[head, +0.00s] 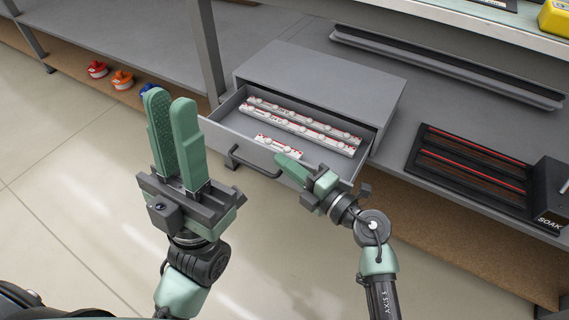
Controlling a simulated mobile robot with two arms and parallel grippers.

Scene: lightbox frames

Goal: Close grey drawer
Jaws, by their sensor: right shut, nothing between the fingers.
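The grey drawer (215,127) stands pulled out of its grey cabinet (320,82) on the shelf. Its dark bar handle (250,164) is on the front face. Several white and red strips (300,123) lie inside. My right gripper (279,157) is shut and empty at the right part of the drawer front, covering some of it; I cannot tell whether it touches. My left gripper (171,96) is to the left of the drawer front, fingers pointing up, with a narrow gap between them and nothing held.
A black tray with red-edged strips (470,160) and a dark box marked SOAK (552,195) stand on the shelf at right. A long dark rail (450,65) lies behind. The floor in front is clear.

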